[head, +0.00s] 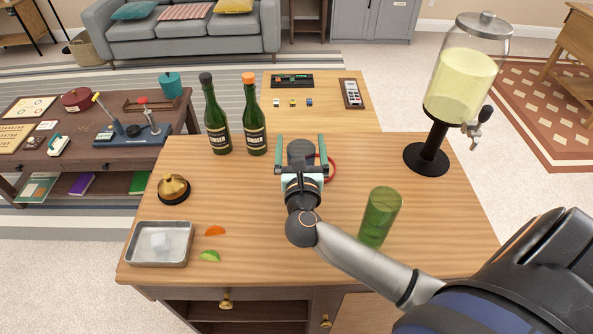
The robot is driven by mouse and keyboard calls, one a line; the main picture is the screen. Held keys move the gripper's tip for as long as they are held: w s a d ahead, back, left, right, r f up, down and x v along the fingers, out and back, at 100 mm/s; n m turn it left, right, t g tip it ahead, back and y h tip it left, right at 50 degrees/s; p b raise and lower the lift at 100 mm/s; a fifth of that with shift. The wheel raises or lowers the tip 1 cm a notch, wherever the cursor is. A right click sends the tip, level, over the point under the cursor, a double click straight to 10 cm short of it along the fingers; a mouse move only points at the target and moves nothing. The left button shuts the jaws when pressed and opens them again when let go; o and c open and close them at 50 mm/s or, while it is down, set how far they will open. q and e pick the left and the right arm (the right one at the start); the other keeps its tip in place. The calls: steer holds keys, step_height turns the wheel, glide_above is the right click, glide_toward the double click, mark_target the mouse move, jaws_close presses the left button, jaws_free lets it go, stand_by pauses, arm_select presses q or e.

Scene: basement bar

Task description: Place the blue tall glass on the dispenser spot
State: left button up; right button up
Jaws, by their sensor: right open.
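A tall glass (380,217) stands on the wooden counter right of my right forearm; it looks green, not blue, and no blue glass shows. My right gripper (301,142) is over the middle of the counter, with its two teal fingers apart and nothing seen between them. It is left of the tall glass and apart from it. A drink dispenser (465,85) with pale yellow liquid stands on a black base at the right, its tap on the right side. A red ring (332,168) on the counter is partly hidden behind the gripper; I cannot tell whether it marks the dispenser spot. My left gripper is out of view.
Two green bottles (216,125) (254,125) stand left of the gripper. A metal tray (134,247) with ice, an orange wedge (215,231), a lime wedge (210,256) and a brass-topped object (173,188) are at the left. The counter between glass and dispenser is clear.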

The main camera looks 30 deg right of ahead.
steer(key=shift+s, duration=0.15)
steer(key=shift+c, duration=0.4)
jaws_close()
steer(key=shift+r, duration=0.1)
